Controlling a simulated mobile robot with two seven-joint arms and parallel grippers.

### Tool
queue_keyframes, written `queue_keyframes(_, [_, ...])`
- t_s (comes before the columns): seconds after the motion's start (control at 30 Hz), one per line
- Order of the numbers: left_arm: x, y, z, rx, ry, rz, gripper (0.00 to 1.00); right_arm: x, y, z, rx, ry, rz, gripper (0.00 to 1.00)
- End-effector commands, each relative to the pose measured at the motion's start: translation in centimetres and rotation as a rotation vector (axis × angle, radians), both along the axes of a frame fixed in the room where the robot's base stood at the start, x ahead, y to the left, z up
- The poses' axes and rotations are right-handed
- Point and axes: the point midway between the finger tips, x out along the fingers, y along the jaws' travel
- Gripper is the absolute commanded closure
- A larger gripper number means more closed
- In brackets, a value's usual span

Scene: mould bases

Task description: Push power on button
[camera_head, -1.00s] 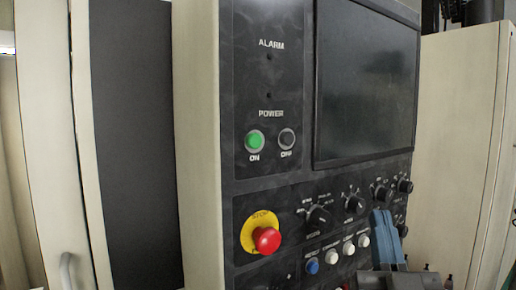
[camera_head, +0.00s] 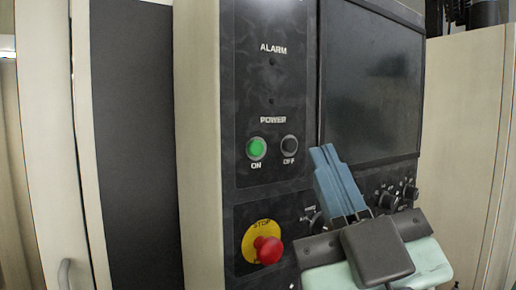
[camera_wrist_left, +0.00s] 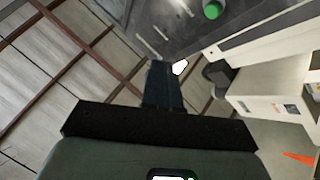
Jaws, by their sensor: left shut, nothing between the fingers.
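The green power ON button (camera_head: 256,148) is on the dark control panel (camera_head: 215,195), under the POWER label. The dark OFF button (camera_head: 289,144) is just to its right. My left gripper (camera_head: 323,152) shows its blue fingers shut and empty, pointing up. Its tips are to the right of the OFF button in the picture, apart from the green button. In the left wrist view the shut fingers (camera_wrist_left: 162,68) are in the middle, and a green round button (camera_wrist_left: 212,10) is at the top edge. My right gripper is not in view.
A red emergency stop (camera_head: 267,250) on a yellow disc sits below the power buttons. A dark screen (camera_head: 372,85) is on the right of the panel. Dials (camera_head: 387,198) below it are partly hidden by my left gripper.

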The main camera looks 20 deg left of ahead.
Motion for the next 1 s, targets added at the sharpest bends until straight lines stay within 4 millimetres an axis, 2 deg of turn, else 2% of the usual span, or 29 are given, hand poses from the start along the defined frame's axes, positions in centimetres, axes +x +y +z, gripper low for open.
queue_keyframes(0.6, [4.6,6.0,0.0,0.0,0.0,0.003,1.0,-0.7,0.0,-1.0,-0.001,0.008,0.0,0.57])
queue_keyframes(1.0, [5.2,6.7,0.0,0.0,0.0,0.001,1.0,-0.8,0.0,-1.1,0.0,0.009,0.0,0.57])
